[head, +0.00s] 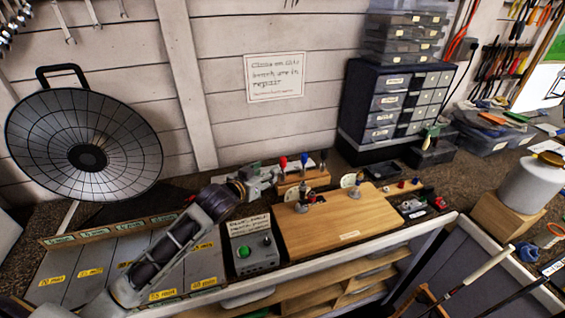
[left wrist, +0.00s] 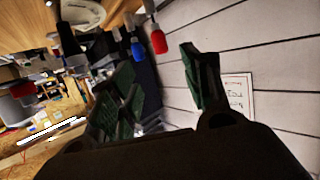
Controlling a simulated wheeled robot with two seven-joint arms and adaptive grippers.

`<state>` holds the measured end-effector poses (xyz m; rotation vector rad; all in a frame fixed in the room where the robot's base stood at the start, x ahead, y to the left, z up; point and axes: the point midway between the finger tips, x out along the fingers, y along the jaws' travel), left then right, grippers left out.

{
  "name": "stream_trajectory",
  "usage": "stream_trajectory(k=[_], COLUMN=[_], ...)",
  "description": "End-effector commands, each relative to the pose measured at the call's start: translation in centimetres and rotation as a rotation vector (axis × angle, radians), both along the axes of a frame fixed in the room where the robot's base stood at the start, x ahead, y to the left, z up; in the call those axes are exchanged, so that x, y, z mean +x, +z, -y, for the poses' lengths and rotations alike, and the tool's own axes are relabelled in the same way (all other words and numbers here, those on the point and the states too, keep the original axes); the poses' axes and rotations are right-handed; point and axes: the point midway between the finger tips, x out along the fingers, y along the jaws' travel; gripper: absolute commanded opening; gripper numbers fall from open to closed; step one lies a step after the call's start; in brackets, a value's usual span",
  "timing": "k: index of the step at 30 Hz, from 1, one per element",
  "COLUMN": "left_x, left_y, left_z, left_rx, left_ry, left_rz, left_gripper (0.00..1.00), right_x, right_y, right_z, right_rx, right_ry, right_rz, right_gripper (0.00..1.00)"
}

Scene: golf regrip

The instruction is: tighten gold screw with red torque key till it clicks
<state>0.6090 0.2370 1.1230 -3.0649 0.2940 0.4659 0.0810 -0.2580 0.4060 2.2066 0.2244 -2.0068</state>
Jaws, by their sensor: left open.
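The red torque key (head: 283,163) stands upright in a small wooden stand (head: 316,180) at the back of the bench, beside a blue-handled key (head: 304,159). The red key's handle (left wrist: 158,41) and the blue handle (left wrist: 138,48) also show in the left wrist view, beyond the fingers. My left gripper (head: 264,178) is just left of the stand in the head view, apart from the red key as far as I can tell. Its green-padded fingers (left wrist: 158,92) are spread and nothing shows between them. I cannot make out the gold screw. My right gripper is not in view.
A wooden board (head: 345,229) with small metal fixtures lies in front of the stand. A grey box with a green button (head: 253,254) sits to its left. A drawer cabinet (head: 395,103) stands behind. A white cylinder (head: 528,185) on a wooden block is at right.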

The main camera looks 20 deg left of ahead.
Motion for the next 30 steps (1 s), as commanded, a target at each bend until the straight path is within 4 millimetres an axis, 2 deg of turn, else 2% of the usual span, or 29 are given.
stream_trajectory(k=[16, 30], left_x=[0.4, 4.0], left_y=[-0.1, -1.1], left_z=[0.1, 0.7], left_rx=[-0.001, -0.001], left_ry=[0.0, 0.0], left_rz=[0.001, 0.001], left_gripper=[0.48, 0.48], right_x=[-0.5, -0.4], right_y=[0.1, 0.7], right_z=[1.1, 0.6], right_rx=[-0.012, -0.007], right_ry=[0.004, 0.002], right_rz=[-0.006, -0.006], right_gripper=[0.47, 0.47])
